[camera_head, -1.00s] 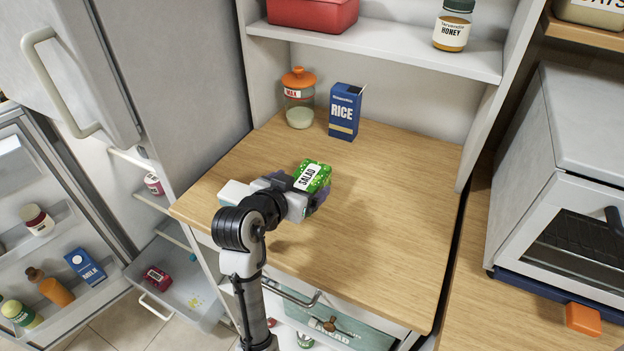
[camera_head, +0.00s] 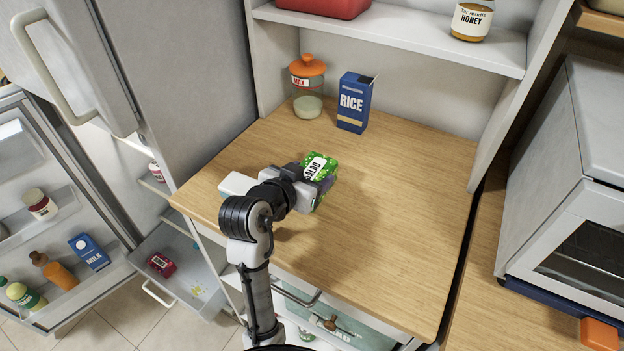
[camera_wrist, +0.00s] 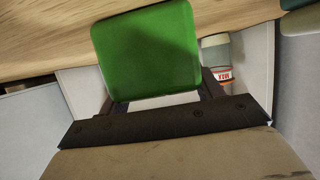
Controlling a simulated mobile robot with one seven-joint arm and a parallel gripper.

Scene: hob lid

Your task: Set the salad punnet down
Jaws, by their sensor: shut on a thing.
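The salad punnet (camera_head: 319,167) is a green box with a white SALAD label. My gripper (camera_head: 318,182) is shut on it over the wooden worktop (camera_head: 400,205). In the wrist view the punnet (camera_wrist: 147,50) shows a plain green face just beyond the dark gripper body (camera_wrist: 170,122). I cannot tell whether the punnet's underside touches the worktop.
A milk jar with an orange lid (camera_head: 307,88) and a blue rice box (camera_head: 354,102) stand at the back of the worktop. The shelf above holds a honey jar (camera_head: 471,20). An open fridge door (camera_head: 60,215) is at left. The worktop's right half is clear.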

